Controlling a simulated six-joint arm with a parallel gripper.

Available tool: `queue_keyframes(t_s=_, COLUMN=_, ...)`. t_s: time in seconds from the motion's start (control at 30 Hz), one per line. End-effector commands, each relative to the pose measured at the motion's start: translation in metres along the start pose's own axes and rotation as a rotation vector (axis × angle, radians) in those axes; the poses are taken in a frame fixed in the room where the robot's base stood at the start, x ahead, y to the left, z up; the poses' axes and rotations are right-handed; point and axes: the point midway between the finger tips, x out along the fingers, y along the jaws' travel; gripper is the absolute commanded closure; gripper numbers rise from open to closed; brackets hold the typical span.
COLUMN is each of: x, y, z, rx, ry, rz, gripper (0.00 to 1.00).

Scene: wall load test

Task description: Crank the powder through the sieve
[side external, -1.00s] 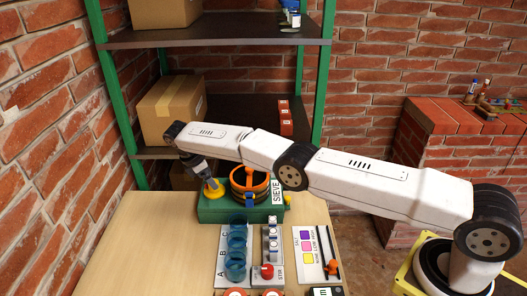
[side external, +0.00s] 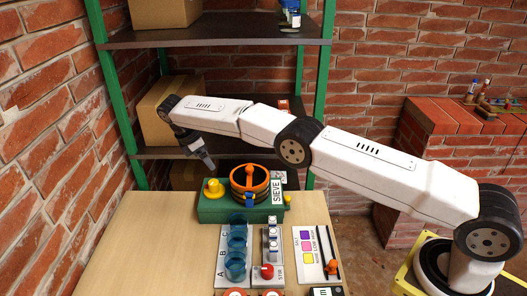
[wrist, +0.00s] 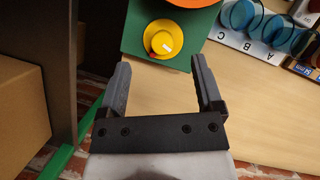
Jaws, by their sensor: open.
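The green sieve box (side external: 209,214) stands at the back of the wooden table, with a white SIEVE label on its right. A round drum with orange rings (side external: 250,184) sits on top of it. The yellow crank (side external: 213,188) is on the left part of the box; it also shows in the wrist view (wrist: 163,38). My gripper (side external: 211,169) is raised above the crank and apart from it. In the wrist view my gripper (wrist: 163,85) is open and empty, its two fingers spread on either side below the crank. Whether powder is in the drum cannot be seen.
Blue cups (side external: 236,250) stand in a rack marked A, B, C in front of the box. A rack with a red knob (side external: 267,271) and a coloured card (side external: 307,248) are to the right. Shelves with cardboard boxes (side external: 155,112) rise behind. The table's left side is clear.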

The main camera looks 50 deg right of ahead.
Motion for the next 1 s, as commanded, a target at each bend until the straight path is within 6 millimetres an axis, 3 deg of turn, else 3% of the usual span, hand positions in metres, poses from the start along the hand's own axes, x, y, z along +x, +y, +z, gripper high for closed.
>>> queue_keyframes(t_s=0.47, x=0.002, y=0.001, z=0.0, rx=-0.008, ry=0.028, rz=-0.002, gripper=0.16)
queue_keyframes(t_s=1.0, x=0.021, y=0.002, z=0.001, rx=-0.017, ry=0.325, rz=-0.006, gripper=0.16)
